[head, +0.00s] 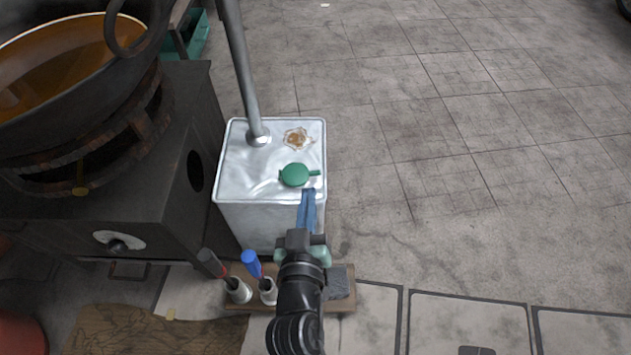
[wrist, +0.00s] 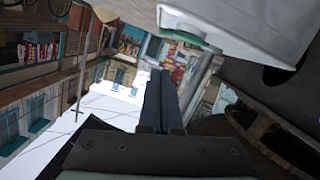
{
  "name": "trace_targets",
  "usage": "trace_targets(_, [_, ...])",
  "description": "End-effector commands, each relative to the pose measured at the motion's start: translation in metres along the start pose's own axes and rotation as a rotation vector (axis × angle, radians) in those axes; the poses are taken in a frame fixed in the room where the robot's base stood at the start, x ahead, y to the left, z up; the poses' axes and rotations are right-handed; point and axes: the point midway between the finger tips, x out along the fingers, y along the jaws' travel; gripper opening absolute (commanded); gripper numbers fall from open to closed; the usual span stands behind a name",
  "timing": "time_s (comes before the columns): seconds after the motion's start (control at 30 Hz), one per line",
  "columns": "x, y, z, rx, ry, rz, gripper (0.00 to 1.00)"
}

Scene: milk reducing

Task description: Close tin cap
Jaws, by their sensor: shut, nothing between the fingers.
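A square silver tin (head: 240,175) stands at the middle of the head view. Its round green cap (head: 294,175), with a small tab on its right side, shows on the top face. I cannot tell whether the cap is fully seated. My gripper (head: 309,192) is shut and empty, its blue fingers just in front of the cap near the tin's front right edge. Whether the fingertips touch the cap or tin is unclear. In the wrist view, the green cap (wrist: 190,39) shows beside the pale tin (wrist: 255,30), above and to the right of my fingertips (wrist: 161,73).
A grey pipe (head: 243,75) rises from the tin's top left, and a brown stain (head: 297,138) lies at the back. A dark stove (head: 150,220) with a large pan is left. A wooden rack (head: 340,303) with tools stands in front. The tiled floor right is clear.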

Motion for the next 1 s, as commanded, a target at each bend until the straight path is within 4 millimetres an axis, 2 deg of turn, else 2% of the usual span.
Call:
trace_targets(0.03, [0.011, -0.001, 0.001, -0.002, 0.005, -0.001, 0.00])
trace_targets(0.23, [0.046, -0.001, 0.001, 0.001, 0.003, -0.001, 0.00])
trace_targets(0.4, [0.064, -0.001, 0.022, 0.000, 0.000, 0.000, 0.00])
trace_targets(0.6, [0.072, -0.001, 0.029, 0.000, 0.000, -0.001, 0.00])
trace_targets(1.0, [0.074, 0.000, 0.030, 0.007, 0.000, -0.001, 0.00])
